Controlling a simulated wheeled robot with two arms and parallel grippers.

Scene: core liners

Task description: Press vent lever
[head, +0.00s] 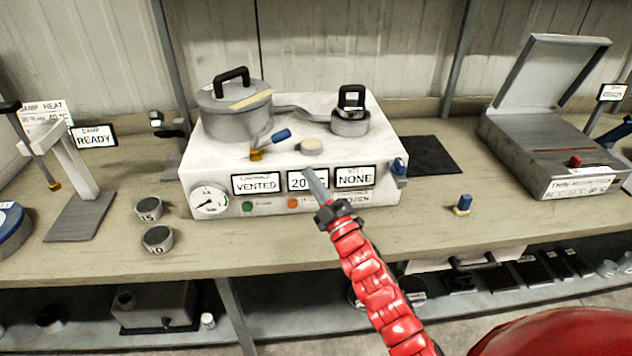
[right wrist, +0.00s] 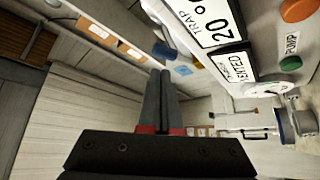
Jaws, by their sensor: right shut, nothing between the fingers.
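The white vacuum unit (head: 300,155) stands on the bench in the head view. On its top is a small lever with a blue handle (head: 281,135) and a brass base (head: 256,154), likely the vent lever. The handle slants up to the right. Its front displays read VENTED (head: 257,184) and NONE (head: 355,178). My right gripper (head: 312,175) is shut and empty in front of the middle display, below and right of the lever. Its closed fingers also show in the right wrist view (right wrist: 161,82). My left gripper is not in view.
A lidded pot (head: 235,112) and a smaller black-handled vessel (head: 350,122) stand on the unit. A blue valve (head: 399,168) is on its right side. Two numbered cups (head: 149,209) (head: 158,240) stand at front left. An open-lidded box (head: 560,155) stands at right.

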